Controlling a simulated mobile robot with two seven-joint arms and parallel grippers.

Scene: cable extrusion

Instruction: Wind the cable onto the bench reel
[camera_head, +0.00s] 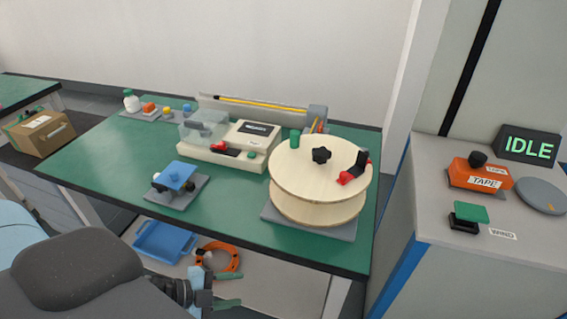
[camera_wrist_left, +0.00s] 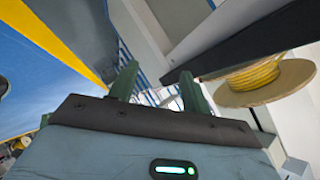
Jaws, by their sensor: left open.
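The bench reel (camera_head: 318,178) has two pale wooden flanges, a black knob on top and a red clamp (camera_head: 354,168) with a black lever at its right edge. It stands on a grey plate at the right end of the green bench. I see no cable on it. A yellow cable (camera_wrist_left: 254,76) is wound on a wooden spool (camera_wrist_left: 268,97) at the right of the left wrist view. My left gripper (camera_wrist_left: 158,88) is open and empty, its green fingers apart. In the head view it (camera_head: 230,289) is low, in front of the bench. My right gripper is out of view.
A machine with a clear cover (camera_head: 205,126) and a blue-topped fixture (camera_head: 176,175) stand on the bench (camera_head: 105,160). An orange coil (camera_head: 232,262) and blue tray (camera_head: 165,240) lie on the shelf below. The right cabinet holds an IDLE display (camera_head: 528,146), TAPE box (camera_head: 480,178) and green WIND button (camera_head: 471,211).

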